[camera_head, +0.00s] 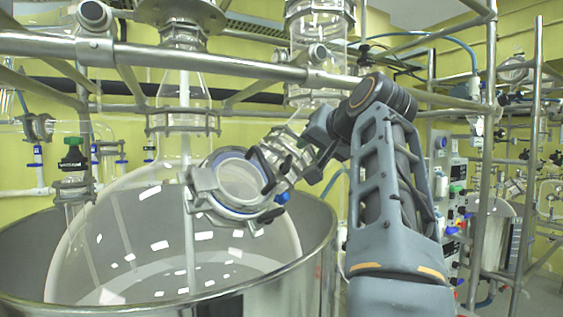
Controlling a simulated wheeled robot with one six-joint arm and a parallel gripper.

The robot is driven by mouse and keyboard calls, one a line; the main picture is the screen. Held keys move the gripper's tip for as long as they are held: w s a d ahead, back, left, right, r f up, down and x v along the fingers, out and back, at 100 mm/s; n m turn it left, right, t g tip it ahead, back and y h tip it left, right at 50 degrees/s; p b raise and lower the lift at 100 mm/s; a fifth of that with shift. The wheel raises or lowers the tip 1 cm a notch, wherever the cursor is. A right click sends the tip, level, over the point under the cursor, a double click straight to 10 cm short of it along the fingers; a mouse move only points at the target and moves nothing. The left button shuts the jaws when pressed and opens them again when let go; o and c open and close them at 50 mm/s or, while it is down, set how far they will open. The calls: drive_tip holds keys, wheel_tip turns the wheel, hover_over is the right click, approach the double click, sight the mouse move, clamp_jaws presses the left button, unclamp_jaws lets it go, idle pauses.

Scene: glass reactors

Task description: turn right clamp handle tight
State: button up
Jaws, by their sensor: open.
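A round metal clamp (203,181) sits around a glass port with a blue-edged seal on the large glass reactor vessel (75,250). A small blue part (282,198) shows at the clamp's right side, where the right handle appears to be; the handle's shape and how tight it is cannot be made out. My gripper (271,195) is at this right side, reaching in from the upper right. Its dark fingers are apart, one above and one below the blue part. Whether they touch it cannot be told.
A wide steel bath (322,255) surrounds the vessel's lower part. Metal frame rails (215,60) cross above my gripper. A glass column (318,30) stands behind. A vertical post (487,170) and equipment are at the right. A green-capped fitting (72,155) is at the left.

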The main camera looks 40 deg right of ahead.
sight(290, 160)
drive_tip(key=x, duration=0.6)
drive_tip(key=p+x, duration=0.1)
drive_tip(key=x, duration=0.6)
drive_tip(key=shift+s+d, duration=0.1)
drive_tip(key=shift+d, duration=0.1)
drive_tip(key=c, duration=0.7)
drive_tip(key=shift+p, duration=0.3)
